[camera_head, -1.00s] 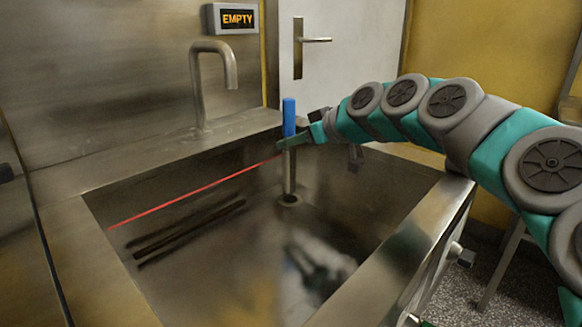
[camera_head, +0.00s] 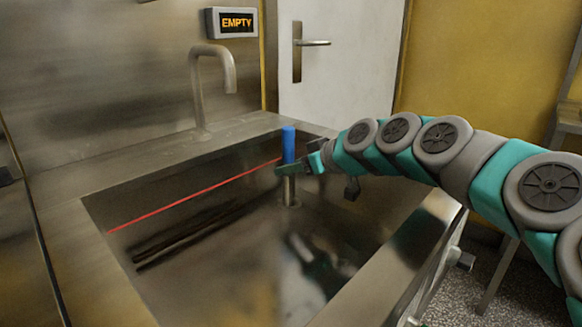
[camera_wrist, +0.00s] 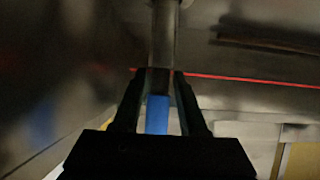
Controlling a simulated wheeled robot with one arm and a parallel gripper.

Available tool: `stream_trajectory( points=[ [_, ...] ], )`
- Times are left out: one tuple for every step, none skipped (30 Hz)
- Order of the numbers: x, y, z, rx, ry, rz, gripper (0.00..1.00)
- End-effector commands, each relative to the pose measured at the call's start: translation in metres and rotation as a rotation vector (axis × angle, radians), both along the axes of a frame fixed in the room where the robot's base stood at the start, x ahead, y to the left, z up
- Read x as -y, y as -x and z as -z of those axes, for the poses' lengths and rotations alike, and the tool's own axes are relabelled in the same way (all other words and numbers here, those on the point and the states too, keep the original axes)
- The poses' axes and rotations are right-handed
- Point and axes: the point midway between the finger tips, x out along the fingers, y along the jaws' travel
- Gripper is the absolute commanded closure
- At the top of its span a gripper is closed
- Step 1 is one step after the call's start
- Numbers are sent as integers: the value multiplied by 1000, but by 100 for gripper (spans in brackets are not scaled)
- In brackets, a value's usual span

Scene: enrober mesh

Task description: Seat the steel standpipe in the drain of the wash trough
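The steel standpipe (camera_head: 289,187) with its blue top (camera_head: 288,143) stands upright in the far right part of the wash trough (camera_head: 75,235). My gripper (camera_head: 290,169) is shut around the pipe just below the blue part. The pipe's lower end meets the drain (camera_head: 291,203) on the trough floor; how deep it sits is hidden. In the wrist view the steel pipe (camera_wrist: 163,38) runs away between the fingers of my gripper (camera_wrist: 159,74), with the blue top (camera_wrist: 157,115) nearest the camera.
A red line (camera_head: 195,195) runs along the trough's back wall. A tap (camera_head: 208,80) rises behind the trough, left of the pipe. A sign (camera_head: 231,22) reads EMPTY. A dark slotted strip (camera_head: 190,235) shows inside the trough at left.

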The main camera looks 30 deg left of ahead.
Motion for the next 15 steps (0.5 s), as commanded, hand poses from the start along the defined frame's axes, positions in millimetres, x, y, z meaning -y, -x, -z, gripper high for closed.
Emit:
stream_trajectory(
  points=[
    [0, 0, 0, 0, 0, 0, 51],
    [0, 0, 0, 0, 0, 0, 48],
    [0, 0, 0, 0, 0, 0, 44],
    [0, 0, 0, 0, 0, 0, 44],
    [0, 0, 0, 0, 0, 0, 44],
    [0, 0, 0, 0, 0, 0, 44],
    [0, 0, 0, 0, 0, 0, 44],
    [0, 0, 0, 0, 0, 0, 44],
    [0, 0, 0, 0, 0, 0, 44],
    [0, 0, -1, 0, 0, 0, 44],
    [0, 0, -1, 0, 0, 0, 44],
    [0, 0, -3, 0, 0, 0, 44],
    [0, 0, -5, 0, 0, 0, 44],
    [3, 0, -5, 0, 0, 0, 44],
    [7, 1, -6, 0, 0, 1, 44]
  ],
)
